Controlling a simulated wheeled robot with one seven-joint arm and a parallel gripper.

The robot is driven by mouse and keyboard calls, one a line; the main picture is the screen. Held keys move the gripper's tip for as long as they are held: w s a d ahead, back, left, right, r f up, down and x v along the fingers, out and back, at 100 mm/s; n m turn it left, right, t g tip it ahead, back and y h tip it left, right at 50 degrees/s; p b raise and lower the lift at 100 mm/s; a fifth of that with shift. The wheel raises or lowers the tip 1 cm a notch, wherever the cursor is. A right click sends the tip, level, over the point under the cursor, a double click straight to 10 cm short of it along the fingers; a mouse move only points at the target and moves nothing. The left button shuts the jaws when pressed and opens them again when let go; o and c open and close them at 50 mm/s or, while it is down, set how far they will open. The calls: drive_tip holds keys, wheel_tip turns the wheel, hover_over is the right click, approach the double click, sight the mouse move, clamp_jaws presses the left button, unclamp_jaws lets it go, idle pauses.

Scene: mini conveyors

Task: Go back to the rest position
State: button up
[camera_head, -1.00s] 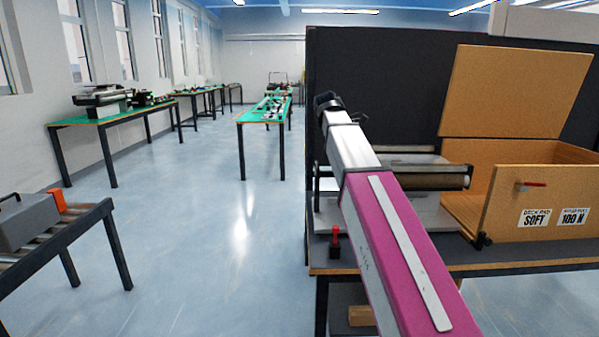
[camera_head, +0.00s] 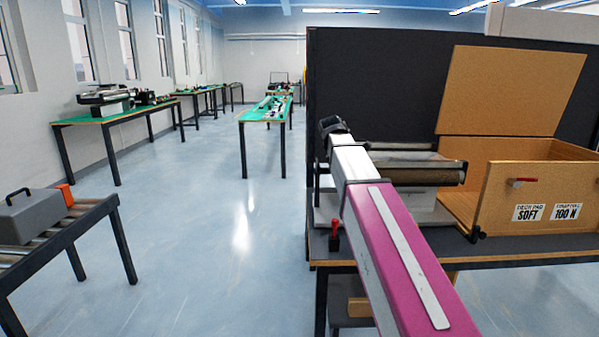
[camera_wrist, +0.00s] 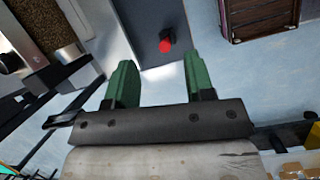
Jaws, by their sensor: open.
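My gripper (camera_wrist: 157,82) shows in the wrist view with two green fingers spread apart and nothing between them. Beyond the fingers are a dark table edge with a red knob (camera_wrist: 166,44) and the pale floor. In the head view my magenta and white arm reaches up and forward beside the workbench (camera_head: 490,250). The fingers themselves cannot be made out in the head view.
On the workbench stand a small roller conveyor (camera_head: 415,172) and an open wooden box (camera_head: 500,197) with its lid raised. A red-topped lever (camera_head: 335,228) is at the bench's left edge. A grey case (camera_head: 30,217) sits on rollers at left. The floor aisle between is clear.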

drive_tip(key=s+f+m+y, duration=0.1)
drive_tip(key=s+f+m, duration=0.4)
drive_tip(key=f, duration=0.7)
drive_tip(key=s+d+f+m+y, duration=0.1)
drive_tip(key=s+f+m, duration=0.4)
drive_tip(key=s+f, duration=0.3)
drive_tip(key=s+d+f+m+y, duration=0.1)
drive_tip(key=s+f+m, duration=0.4)
drive_tip(key=f, duration=1.2)
drive_tip(key=shift+s+d+m+y, duration=0.25)
drive_tip(key=shift+s+m+y, duration=0.2)
drive_tip(key=shift+s, duration=0.25)
